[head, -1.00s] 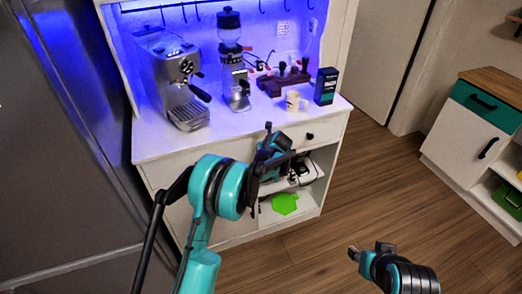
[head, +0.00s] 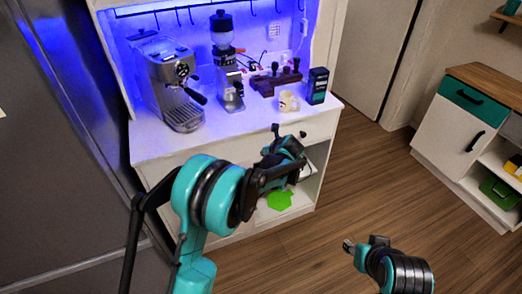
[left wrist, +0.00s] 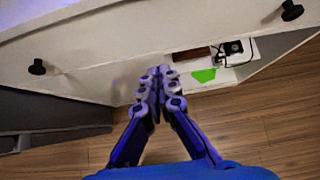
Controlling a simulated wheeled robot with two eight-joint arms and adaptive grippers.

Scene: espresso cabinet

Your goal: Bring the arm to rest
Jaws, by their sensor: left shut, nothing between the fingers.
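My left gripper (head: 277,131) is in front of the white cabinet (head: 160,143), below the counter's front edge and near the drawer front. In the left wrist view my left gripper (left wrist: 158,82) is shut, its finger pads pressed together with nothing between them. The left arm is bent, with its elbow low in the head view. My right gripper (head: 352,246) is low at the right over the floor. It is small and partly turned away, so its jaws cannot be read.
On the counter stand an espresso machine (head: 170,85), a grinder (head: 226,65), a cup (head: 288,101) and a dark box (head: 317,85). The open shelf below holds a green item (head: 279,200). A cabinet (head: 450,125) stands at the right. Wooden floor (head: 355,180) between is clear.

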